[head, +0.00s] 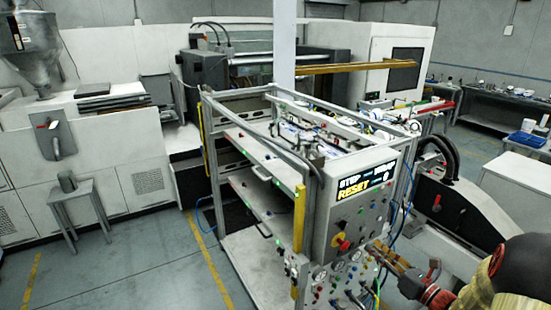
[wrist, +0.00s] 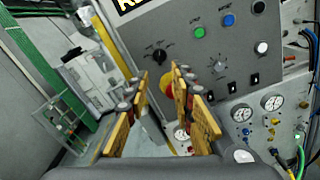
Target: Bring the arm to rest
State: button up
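My gripper (head: 385,256) is at the lower right of the head view, in front of the lower part of the control panel. In the wrist view its two wood-coloured fingers (wrist: 159,82) stand apart with nothing held between them. The grey control panel (head: 376,187) carries a lit display (head: 366,186) reading "RESET" in yellow. A red knob on a yellow plate (head: 342,243) sits on the panel's lower left; in the wrist view its yellow part (wrist: 166,86) is partly hidden behind the right finger. Whether the fingers touch the panel I cannot tell.
Pressure gauges (wrist: 241,113) and hoses lie close by at the right in the wrist view. The open metal frame with shelves (head: 247,195) stands left of the panel. A small stool (head: 72,195) is at the left. The floor (head: 130,265) between is clear.

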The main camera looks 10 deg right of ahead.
jog(key=s+a+f+n+g+y, duration=0.2)
jog(key=s+a+f+n+g, duration=0.3)
jog(key=s+a+f+n, duration=0.15)
jog(key=s+a+f+n+g+h+b, duration=0.25)
jog(key=s+a+n+g, duration=0.3)
jog(key=s+n, duration=0.35)
jog(key=s+a+f+n+g+h+b, duration=0.1)
jog(key=s+a+n+g+b, duration=0.45)
jog(key=n, duration=0.45)
jog(key=s+a+r+n+t+h+b, duration=0.4)
jog(key=s+a+r+n+b, duration=0.1)
jog(key=n, duration=0.6)
jog(key=shift+s+a+r+t+h+b, duration=0.3)
jog(key=shift+s+a+h+b, duration=0.15)
jog(key=shift+b, duration=0.5)
